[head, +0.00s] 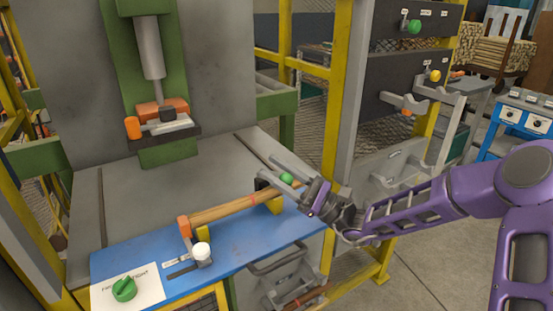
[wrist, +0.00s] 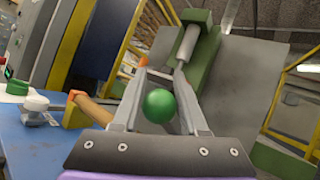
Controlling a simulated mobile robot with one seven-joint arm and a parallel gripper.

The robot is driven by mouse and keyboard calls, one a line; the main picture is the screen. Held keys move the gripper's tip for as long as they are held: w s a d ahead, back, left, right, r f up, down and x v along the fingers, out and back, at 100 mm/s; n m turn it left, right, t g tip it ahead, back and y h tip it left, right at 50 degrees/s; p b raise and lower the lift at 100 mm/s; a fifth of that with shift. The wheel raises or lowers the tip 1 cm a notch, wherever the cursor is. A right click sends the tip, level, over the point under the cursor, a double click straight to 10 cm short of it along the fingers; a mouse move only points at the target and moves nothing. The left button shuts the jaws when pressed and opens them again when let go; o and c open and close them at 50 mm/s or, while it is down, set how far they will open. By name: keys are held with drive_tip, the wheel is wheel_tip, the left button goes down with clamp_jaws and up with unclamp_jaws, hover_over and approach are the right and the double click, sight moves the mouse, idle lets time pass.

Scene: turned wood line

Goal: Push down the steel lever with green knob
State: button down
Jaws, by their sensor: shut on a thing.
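My gripper (head: 283,180) is shut on a green ball-shaped knob (head: 287,179), above the right part of the blue bench top. The wrist view shows the green knob (wrist: 160,106) between the two grey fingers; any steel lever attached to it is hidden or cannot be made out. Another green knob (head: 413,26) is on a short grey lever on the dark upper panel at the right, well apart from my gripper.
A yellow knob (head: 435,75) and an orange knob (head: 407,112) are below on the panels. A green press (head: 150,70) stands behind.

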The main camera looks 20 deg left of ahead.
drive_tip(key=f, duration=0.1)
drive_tip(key=s+d+f, duration=0.1)
drive_tip(key=shift+s+d+f+p, duration=0.15)
drive_tip(key=shift+f+p, duration=0.15)
drive_tip(key=shift+f, duration=0.05)
drive_tip(key=shift+c, duration=2.3)
unclamp_jaws()
drive_tip(key=v, duration=1.7)
drive_tip(key=shift+d+f, duration=0.1)
drive_tip(key=shift+f, duration=0.05)
